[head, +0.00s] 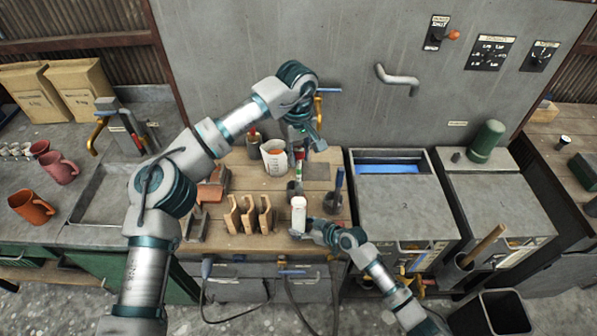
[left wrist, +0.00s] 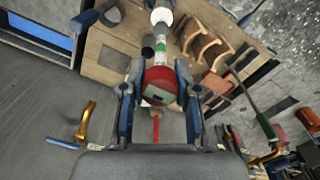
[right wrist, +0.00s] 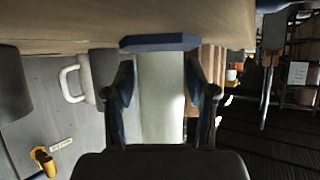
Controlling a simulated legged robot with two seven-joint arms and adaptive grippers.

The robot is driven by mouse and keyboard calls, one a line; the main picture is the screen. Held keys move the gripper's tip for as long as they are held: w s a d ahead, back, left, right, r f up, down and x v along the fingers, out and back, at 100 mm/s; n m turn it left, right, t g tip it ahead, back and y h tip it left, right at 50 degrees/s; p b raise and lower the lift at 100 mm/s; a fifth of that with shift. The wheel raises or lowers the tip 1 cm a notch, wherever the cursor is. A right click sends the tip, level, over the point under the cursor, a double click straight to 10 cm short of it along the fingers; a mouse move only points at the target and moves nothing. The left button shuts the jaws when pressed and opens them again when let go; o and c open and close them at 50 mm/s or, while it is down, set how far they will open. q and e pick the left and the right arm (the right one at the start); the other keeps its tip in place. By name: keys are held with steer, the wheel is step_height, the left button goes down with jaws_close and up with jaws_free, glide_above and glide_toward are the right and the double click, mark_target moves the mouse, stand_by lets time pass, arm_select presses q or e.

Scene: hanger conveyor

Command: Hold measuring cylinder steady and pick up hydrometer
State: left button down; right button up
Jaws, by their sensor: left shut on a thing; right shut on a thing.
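The hydrometer (head: 299,167) has a red top and a green and white stem. My left gripper (head: 300,147) is shut on its red end, which shows between the fingers in the left wrist view (left wrist: 160,84). The measuring cylinder (head: 298,214) is pale and stands upright near the table's front edge. My right gripper (head: 309,229) is shut on it from the right; its pale wall fills the gap between the fingers in the right wrist view (right wrist: 161,95). The hydrometer lines up with the cylinder, but I cannot tell whether its lower end is inside.
A white beaker (head: 275,160) stands at the back of the wooden table. Several curved wooden pieces (head: 249,215) stand left of the cylinder. A dark cup (head: 293,188) and a dark holder with a blue-handled tool (head: 338,190) are close by. Grey bins (head: 405,211) stand on the right.

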mark_target(299, 149)
arm_select(q)
steer(key=shift+r, duration=1.55)
arm_select(e)
steer(key=o, duration=0.9)
steer(key=shift+o, duration=0.2)
steer(key=shift+d, duration=0.15)
